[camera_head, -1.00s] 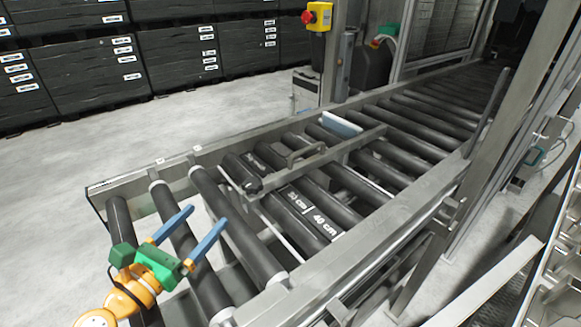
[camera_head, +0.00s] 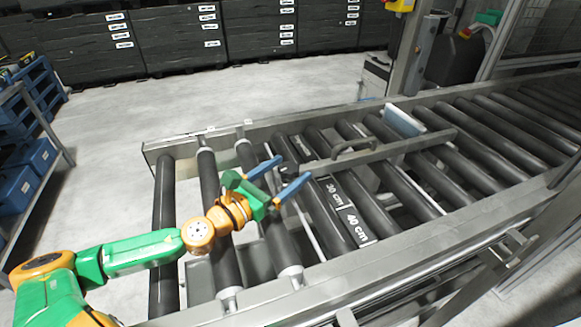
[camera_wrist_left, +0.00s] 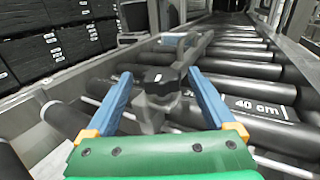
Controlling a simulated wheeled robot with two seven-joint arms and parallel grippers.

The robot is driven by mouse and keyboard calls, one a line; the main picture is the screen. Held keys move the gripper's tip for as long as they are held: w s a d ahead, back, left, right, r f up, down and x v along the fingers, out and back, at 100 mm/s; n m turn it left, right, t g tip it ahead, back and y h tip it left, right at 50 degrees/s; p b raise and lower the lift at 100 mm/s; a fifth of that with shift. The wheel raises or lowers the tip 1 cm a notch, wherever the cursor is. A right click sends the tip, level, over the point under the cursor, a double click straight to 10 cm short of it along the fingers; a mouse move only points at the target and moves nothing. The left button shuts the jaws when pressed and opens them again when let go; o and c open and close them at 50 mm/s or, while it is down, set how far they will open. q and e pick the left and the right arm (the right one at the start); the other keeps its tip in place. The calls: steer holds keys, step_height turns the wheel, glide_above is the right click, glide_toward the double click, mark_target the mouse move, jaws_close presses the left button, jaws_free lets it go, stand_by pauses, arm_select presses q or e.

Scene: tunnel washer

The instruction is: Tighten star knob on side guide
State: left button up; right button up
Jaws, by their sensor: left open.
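The side guide (camera_head: 400,147) is a grey metal bar lying lengthwise over the conveyor rollers, with a raised handle on top. It also shows in the left wrist view (camera_wrist_left: 190,58). A black knob (camera_wrist_left: 160,80) sits at its near end, ahead of and between my left fingers in the wrist view. In the head view the knob is hard to make out near the fingertips. My left gripper (camera_head: 294,167) is open, with two blue fingers spread above the rollers, pointing at the guide's near end. It looks empty and apart from the knob. My right gripper is not in view.
Black rollers fill the conveyor (camera_head: 200,137) between metal side rails. Printed marks read 30 cm and 40 cm. A blue plate (camera_head: 403,120) stands by the guide. Blue crates (camera_head: 35,160) are on a rack at left. Black containers line the back; the floor between is clear.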

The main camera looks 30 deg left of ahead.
arm_select(q)
steer(key=shift+w+d+r, duration=0.1)
steer(key=shift+w, duration=0.3)
steer(key=shift+w+d, duration=0.1)
steer(key=shift+w, duration=0.05)
steer(key=c, duration=1.4)
steer(key=m+h+b, duration=0.1)
steer(key=h+b, duration=0.1)
steer(key=b, duration=0.2)
steer(key=m+g+h+b, duration=0.1)
steer(key=h+b, duration=0.1)
steer(key=b, duration=0.2)
steer(key=shift+f+m+g, duration=0.3)
steer(key=shift+f+m, duration=0.05)
steer(key=shift+m, duration=0.05)
steer(key=shift+r, duration=0.15)
steer(key=shift+r+h, duration=0.15)
steer(key=shift+h, duration=0.15)
steer(key=o, duration=1.4)
